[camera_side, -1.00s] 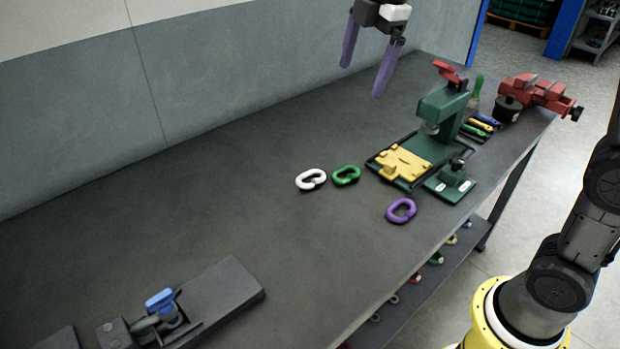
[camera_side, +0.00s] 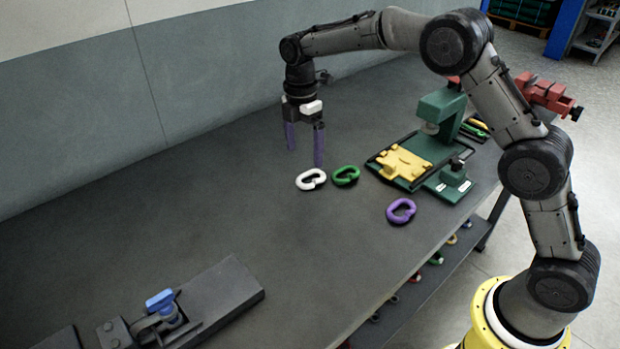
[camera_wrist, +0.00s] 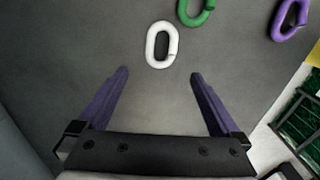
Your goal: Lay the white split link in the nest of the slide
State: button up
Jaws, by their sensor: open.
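The white split link (camera_side: 311,179) lies flat on the dark bench top, and it also shows in the wrist view (camera_wrist: 161,44) ahead of my fingertips. My gripper (camera_side: 305,158) has purple fingers pointing down. It is open and empty, above the bench and a little behind the white link in the side view. In the wrist view the gap between the fingertips (camera_wrist: 160,73) lines up with the link. The slide is a yellow block (camera_side: 404,163) on the dark tray of the green press (camera_side: 440,110). Its nest is too small to make out.
A green link (camera_side: 346,176) lies close beside the white one, to its right. A purple link (camera_side: 401,211) lies nearer the front edge. A red vise (camera_side: 545,95) is at the far right. A dark fixture with a blue handle (camera_side: 160,299) is at the lower left.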

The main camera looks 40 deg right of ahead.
aim_at(306, 173)
jog(key=shift+s+d+f, duration=0.1)
jog(key=shift+f, duration=1.8)
jog(key=shift+s+d+f, duration=0.1)
jog(key=shift+f, duration=1.8)
jog(key=shift+w, duration=0.1)
grip_shut()
